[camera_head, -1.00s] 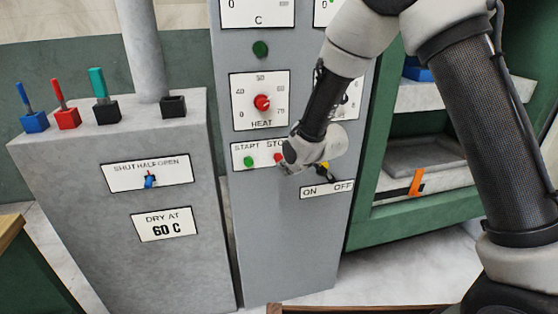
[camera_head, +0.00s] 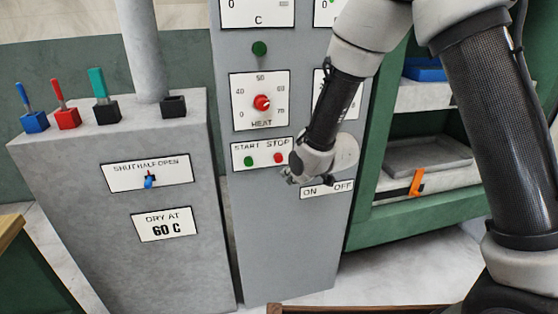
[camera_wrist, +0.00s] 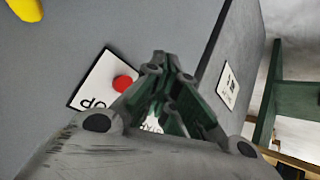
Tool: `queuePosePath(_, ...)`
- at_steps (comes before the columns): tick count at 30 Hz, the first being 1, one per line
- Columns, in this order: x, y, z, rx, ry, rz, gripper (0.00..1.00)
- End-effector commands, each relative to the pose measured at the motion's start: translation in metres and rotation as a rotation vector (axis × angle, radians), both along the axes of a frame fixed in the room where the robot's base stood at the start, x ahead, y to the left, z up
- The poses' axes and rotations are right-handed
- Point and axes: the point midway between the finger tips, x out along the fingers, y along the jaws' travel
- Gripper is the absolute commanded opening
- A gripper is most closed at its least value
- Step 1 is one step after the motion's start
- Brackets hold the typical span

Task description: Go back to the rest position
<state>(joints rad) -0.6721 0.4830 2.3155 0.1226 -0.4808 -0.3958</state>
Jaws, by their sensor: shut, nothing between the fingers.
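My gripper (camera_wrist: 168,95) is shut and empty in the wrist view, its fingertips together in front of the grey control panel. In the head view my gripper (camera_head: 290,176) is in front of the panel (camera_head: 275,225), beside the red STOP button (camera_head: 278,158) and left of the ON/OFF plate (camera_head: 327,189). The red button also shows in the wrist view (camera_wrist: 123,84), left of the fingers. I cannot tell whether the fingertips touch the panel. My wrist hides the area above the ON/OFF plate.
A green START button (camera_head: 248,161) and a red HEAT dial (camera_head: 262,102) are on the panel. A grey cabinet (camera_head: 120,225) with a SHUT/HALF/OPEN plate stands left. A green rack (camera_head: 400,225) with a grey tray (camera_head: 425,155) stands right. A yellow part (camera_wrist: 27,9) shows in the wrist view.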

Motion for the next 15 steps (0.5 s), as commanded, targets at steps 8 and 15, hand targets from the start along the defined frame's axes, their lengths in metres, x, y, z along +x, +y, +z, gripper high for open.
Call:
queuePosePath(8,0.000,0.000,0.000,0.002,0.002,-0.003,0.00)
queuePosePath(15,-0.039,-0.023,-0.037,-0.079,0.232,-0.054,0.00)
